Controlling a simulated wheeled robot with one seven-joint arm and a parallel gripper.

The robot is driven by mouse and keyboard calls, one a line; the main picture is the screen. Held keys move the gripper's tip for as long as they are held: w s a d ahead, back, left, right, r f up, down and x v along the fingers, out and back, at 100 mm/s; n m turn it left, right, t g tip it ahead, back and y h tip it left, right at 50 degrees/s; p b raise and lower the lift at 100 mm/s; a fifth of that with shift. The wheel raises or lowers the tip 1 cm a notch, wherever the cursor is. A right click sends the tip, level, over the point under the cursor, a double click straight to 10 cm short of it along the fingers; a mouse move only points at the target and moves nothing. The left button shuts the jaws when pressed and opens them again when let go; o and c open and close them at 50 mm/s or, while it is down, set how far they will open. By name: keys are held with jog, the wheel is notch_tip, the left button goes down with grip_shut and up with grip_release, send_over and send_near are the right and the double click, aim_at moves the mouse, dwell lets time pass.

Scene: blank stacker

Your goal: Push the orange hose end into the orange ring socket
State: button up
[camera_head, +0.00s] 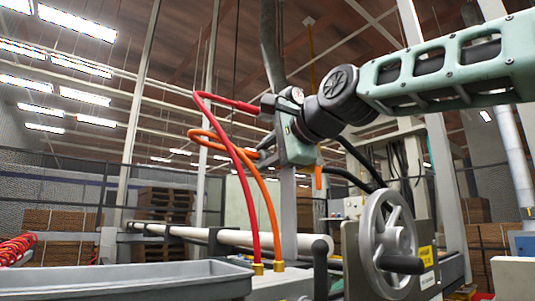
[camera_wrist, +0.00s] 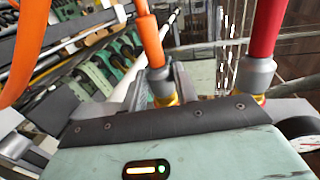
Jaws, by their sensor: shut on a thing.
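The orange hose (camera_head: 268,208) loops up from a brass fitting low down and bends right to my gripper (camera_head: 268,149). In the wrist view the orange hose end (camera_wrist: 150,42) has a grey collar, and my gripper (camera_wrist: 166,82) is shut on it. A yellow-orange edge shows just under the collar. I cannot tell whether it is the hose's brass tip or the orange ring socket. The rest of the socket is hidden behind the dark lip of the pale green housing, so I cannot tell whether the end is seated.
A red hose (camera_head: 243,165) runs close beside the orange one. Its collared end (camera_wrist: 260,75) stands at a fitting to the right, near a round gauge (camera_wrist: 305,128). A grey handwheel (camera_head: 390,243) stands right of the post; a grey tray (camera_head: 130,275) lies front left.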

jog(key=o, duration=1)
jog(key=shift+w+d, duration=0.1)
jog(key=shift+d, duration=0.05)
jog(key=shift+c, duration=1.2)
jog(key=f+b+v, duration=0.1)
jog(key=b+v, duration=0.2)
jog(key=v, duration=0.6)
jog(key=shift+s+d+r, duration=0.15)
jog(key=shift+s+d, duration=0.05)
jog(key=shift+s, duration=0.25)
